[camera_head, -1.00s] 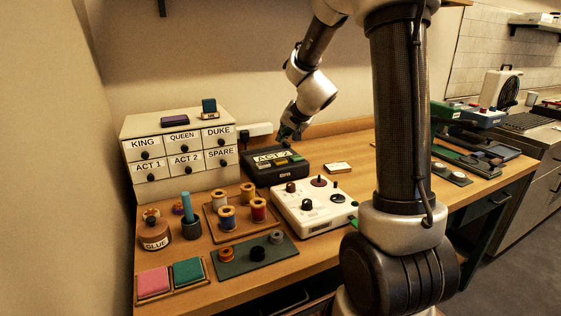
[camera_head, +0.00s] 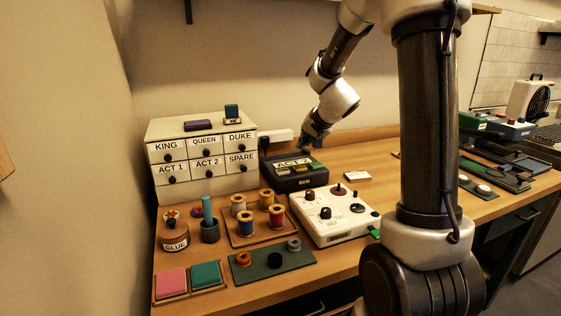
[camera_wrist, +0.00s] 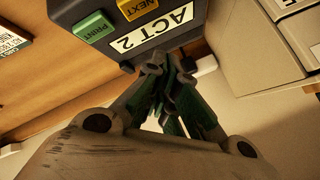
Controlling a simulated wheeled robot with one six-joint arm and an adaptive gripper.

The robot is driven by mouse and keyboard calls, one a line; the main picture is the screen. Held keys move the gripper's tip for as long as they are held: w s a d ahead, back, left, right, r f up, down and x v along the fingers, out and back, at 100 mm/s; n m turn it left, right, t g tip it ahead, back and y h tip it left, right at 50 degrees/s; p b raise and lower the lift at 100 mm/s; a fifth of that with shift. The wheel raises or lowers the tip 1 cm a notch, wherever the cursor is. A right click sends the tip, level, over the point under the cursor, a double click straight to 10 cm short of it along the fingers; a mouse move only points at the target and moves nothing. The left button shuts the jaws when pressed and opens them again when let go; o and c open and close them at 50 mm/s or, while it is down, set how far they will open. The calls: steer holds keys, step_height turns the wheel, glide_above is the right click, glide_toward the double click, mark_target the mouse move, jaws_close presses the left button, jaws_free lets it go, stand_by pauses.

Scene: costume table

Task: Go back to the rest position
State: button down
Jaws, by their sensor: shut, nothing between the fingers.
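My gripper (camera_head: 306,146) is above the back right part of a black label machine (camera_head: 287,183) whose display reads ACT 2. In the wrist view the fingers of my gripper (camera_wrist: 165,70) are shut together and hold nothing. The black machine (camera_wrist: 165,43) shows just beyond the fingertips, with a green PRINT key (camera_wrist: 93,27) and a yellow NEXT key (camera_wrist: 137,8). I cannot tell from these views how far the fingertips are from the machine.
A labelled drawer cabinet (camera_head: 204,129) stands at the back left. A white control box (camera_head: 331,229), a tray of thread spools (camera_head: 246,239) and a dark mat (camera_head: 265,272) lie in front. A white card (camera_head: 357,176) lies right of the machine.

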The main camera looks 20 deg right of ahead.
steer(key=s+a+n+g, duration=0.1)
steer(key=s, duration=0.4)
steer(key=s+a+f+n+g+y, duration=0.1)
steer(key=s+a+g, duration=0.1)
steer(key=s, duration=0.3)
steer(key=s+a+n+g+y, duration=0.1)
steer(key=s+g, duration=0.1)
steer(key=s, duration=0.4)
steer(key=shift+s+a+f, duration=0.1)
steer(key=shift+a+f, duration=0.05)
steer(key=shift+f, duration=0.1)
steer(key=s+r+n+h, duration=0.1)
steer(key=s+r, duration=0.3)
steer(key=s, duration=0.6)
steer(key=s+d+r+n+h, duration=0.1)
steer(key=s+r+n, duration=0.3)
steer(key=s, duration=0.6)
steer(key=shift+d+r+h, duration=0.25)
steer(key=shift+r+h, duration=0.05)
steer(key=shift+h, duration=0.1)
steer(key=shift+s, duration=0.1)
